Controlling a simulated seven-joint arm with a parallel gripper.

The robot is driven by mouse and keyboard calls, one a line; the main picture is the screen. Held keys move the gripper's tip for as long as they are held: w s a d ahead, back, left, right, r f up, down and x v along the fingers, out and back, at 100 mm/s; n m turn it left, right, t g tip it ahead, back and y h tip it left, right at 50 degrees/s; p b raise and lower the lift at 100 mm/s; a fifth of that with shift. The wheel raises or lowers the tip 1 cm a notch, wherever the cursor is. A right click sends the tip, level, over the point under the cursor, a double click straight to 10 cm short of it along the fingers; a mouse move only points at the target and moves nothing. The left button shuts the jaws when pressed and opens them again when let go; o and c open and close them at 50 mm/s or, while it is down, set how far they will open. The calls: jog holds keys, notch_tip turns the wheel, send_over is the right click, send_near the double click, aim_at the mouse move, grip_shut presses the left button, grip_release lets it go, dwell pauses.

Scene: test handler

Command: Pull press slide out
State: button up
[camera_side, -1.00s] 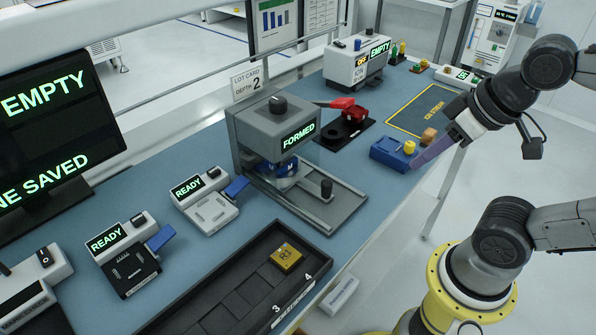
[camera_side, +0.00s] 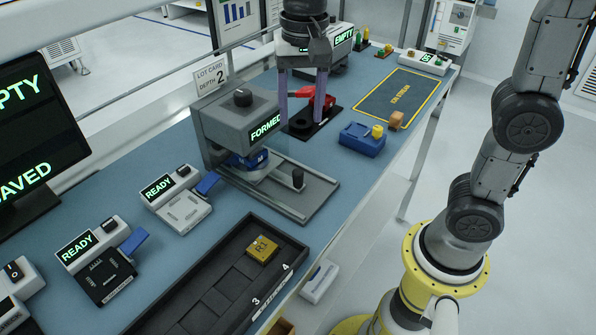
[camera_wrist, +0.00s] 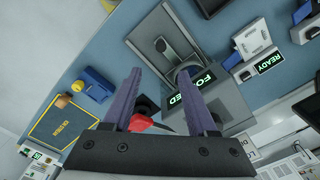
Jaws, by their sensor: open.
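The grey press (camera_side: 235,122) has a lit FORMED sign and a black knob on top. Its slide (camera_side: 314,197) runs out in front along a grey frame, with an upright dark knob (camera_side: 298,179) near its outer end. A blue piece (camera_side: 245,160) sits under the press head. My gripper (camera_side: 301,119) is open and empty, pointing down, behind and right of the press in the side view, above the red-handled fixture (camera_side: 312,96). In the wrist view, the slide knob (camera_wrist: 160,45) shows beyond the spread purple fingers (camera_wrist: 160,73), apart from them.
A blue box (camera_side: 361,140) with a yellow knob stands right of the press. A black tray (camera_side: 195,300) holding a yellow block (camera_side: 262,248) lies in front. Two READY fixtures stand left.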

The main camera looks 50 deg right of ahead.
aim_at(298, 171)
jog(key=f, duration=1.5)
jog(key=shift+w+a, duration=0.1)
jog(key=shift+a, duration=0.2)
jog(key=shift+r, duration=0.1)
grip_shut()
dwell(0.7)
